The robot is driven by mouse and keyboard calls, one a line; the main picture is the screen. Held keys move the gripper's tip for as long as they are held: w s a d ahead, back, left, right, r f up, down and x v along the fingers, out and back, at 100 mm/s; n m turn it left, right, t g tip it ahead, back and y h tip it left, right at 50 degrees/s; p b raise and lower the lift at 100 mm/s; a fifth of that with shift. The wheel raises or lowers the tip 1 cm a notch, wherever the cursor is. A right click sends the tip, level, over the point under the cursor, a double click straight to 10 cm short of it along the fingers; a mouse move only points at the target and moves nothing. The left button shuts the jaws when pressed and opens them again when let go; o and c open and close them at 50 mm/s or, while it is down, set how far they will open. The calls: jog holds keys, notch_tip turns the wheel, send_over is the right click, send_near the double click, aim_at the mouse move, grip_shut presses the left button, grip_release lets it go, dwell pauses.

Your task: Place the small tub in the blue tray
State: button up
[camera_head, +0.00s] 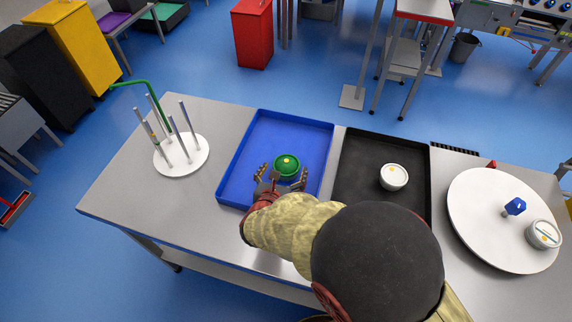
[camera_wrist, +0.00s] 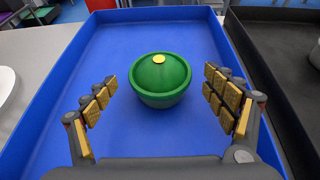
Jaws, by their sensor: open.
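A green tub (camera_head: 287,166) with a green lid and a yellow dot sits upright on the floor of the blue tray (camera_head: 228,180). The tub (camera_wrist: 160,88) also shows in the wrist view, near the middle of the tray (camera_wrist: 105,45). My gripper (camera_head: 281,180) is open over the tray, on the near side of the tub. In the wrist view its fingers (camera_wrist: 160,92) are spread to the left and right of the tub, with gaps on both sides. Nothing is held.
A black tray (camera_head: 355,150) holding a white tub (camera_head: 393,177) stands to the right. Further right, a white round disc (camera_head: 490,220) bears another white tub (camera_head: 543,234) and a blue knob (camera_head: 515,206). A white base with upright metal rods (camera_head: 183,155) stands left. The tabletop's left front is clear.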

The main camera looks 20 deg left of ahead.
jog(key=p+v, duration=0.1)
jog(key=v, duration=0.7)
jog(key=shift+s+r+p, duration=0.1)
jog(key=shift+p, duration=0.2)
jog(key=w+d+r+m+g+h, duration=0.2)
jog(key=d+r+m, duration=0.3)
jog(key=d, duration=0.4)
jog(key=w+d+r+m+g+h, duration=0.1)
jog(key=d+r+m+h, duration=0.2)
jog(key=d+m, duration=0.55)
jog(key=w+d+r+m+g+h, duration=0.2)
jog(key=d+r+m, duration=0.2)
jog(key=d, duration=0.7)
jog(key=s+d+r+m+g, duration=0.35)
jog(key=s+d+m, duration=0.35)
jog(key=d+m, duration=0.25)
jog(key=s+d+r+m+t+y, duration=0.1)
jog(key=s+r+m+y, duration=0.4)
jog(key=s+m, duration=0.3)
jog(key=r+m, duration=0.1)
jog(key=m, duration=0.1)
jog(key=shift+d+m, duration=0.25)
jog(key=shift+m, duration=0.05)
jog(key=shift+d+r, duration=0.1)
jog(key=shift+r, duration=0.05)
